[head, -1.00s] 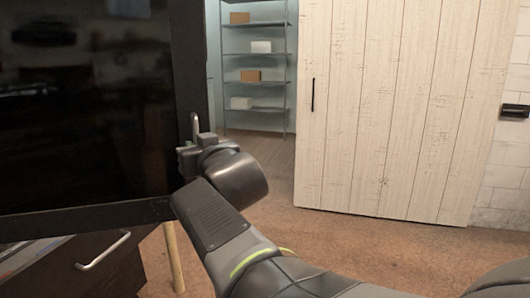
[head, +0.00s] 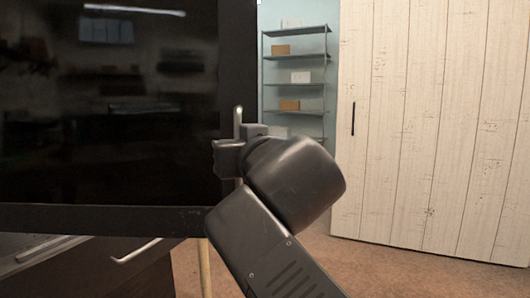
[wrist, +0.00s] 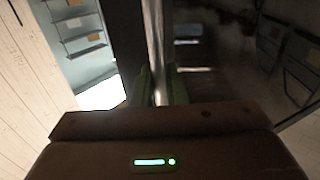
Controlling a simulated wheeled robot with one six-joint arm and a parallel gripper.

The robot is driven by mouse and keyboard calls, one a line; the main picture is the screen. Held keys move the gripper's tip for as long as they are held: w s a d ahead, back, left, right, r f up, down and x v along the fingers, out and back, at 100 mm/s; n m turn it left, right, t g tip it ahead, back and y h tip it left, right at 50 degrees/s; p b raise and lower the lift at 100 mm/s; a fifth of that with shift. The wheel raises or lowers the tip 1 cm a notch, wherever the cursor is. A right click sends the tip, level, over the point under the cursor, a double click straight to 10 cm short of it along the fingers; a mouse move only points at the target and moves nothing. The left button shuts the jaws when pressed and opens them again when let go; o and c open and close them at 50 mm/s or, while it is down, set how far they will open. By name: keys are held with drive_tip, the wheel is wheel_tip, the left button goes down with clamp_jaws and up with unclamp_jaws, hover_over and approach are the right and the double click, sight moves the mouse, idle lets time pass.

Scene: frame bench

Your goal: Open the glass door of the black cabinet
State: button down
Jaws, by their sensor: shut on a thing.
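The glass door (head: 110,110) fills the left of the head view, a dark reflective pane in a black frame (head: 238,60). Its upright metal handle (head: 238,120) is near the frame's right edge. My gripper (head: 236,152) is shut on this handle; the arm reaches up from the bottom. In the wrist view the handle (wrist: 155,45) runs down between the green-tinted fingers (wrist: 160,90), with the glass (wrist: 225,65) to its right. The door's lower edge slants down toward the right. The cabinet's inside and the hinge side are not visible.
Dark drawers with a bar handle (head: 137,250) stand below the door, beside a thin wooden leg (head: 205,270). A pale plank door (head: 430,130) stands at the right. Metal shelves (head: 297,84) are behind. Brown floor (head: 370,270) between is clear.

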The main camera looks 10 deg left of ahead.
drive_tip(key=shift+r, duration=0.1)
drive_tip(key=c, duration=1.5)
unclamp_jaws()
drive_tip(key=p+v, duration=0.8)
drive_tip(key=v, duration=0.3)
drive_tip(key=shift+s+d+p, duration=0.15)
drive_tip(key=shift+s+p, duration=0.25)
drive_tip(key=shift+d, duration=0.1)
drive_tip(key=shift+c, duration=0.5)
